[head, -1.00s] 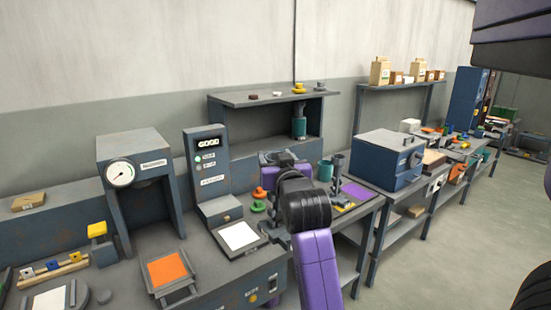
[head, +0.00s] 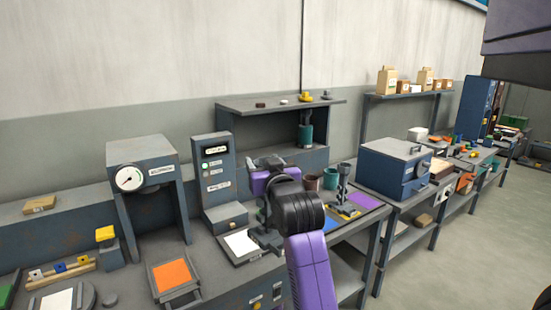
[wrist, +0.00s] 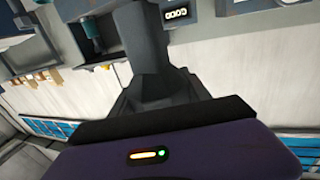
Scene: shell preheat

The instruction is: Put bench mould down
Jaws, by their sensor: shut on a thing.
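My gripper (head: 262,205) is in the middle of the head view, pointing down over the bench beside the white pad (head: 240,244). It is shut on a dark grey piece, which I take for the bench mould (head: 266,239). The mould is low, at the right edge of the white pad. I cannot tell whether it touches the pad or bench. In the wrist view a dark grey shape (wrist: 150,50) fills the space before my gripper; where finger ends and mould begins is unclear. My arm and gripper partly hide the mould.
The grey display post (head: 218,175) stands just left of my gripper. A gauge press (head: 150,170) and an orange pad (head: 173,276) are further left. To the right are a teal cup (head: 330,178), a dark stand (head: 343,190) and a blue oven box (head: 395,168).

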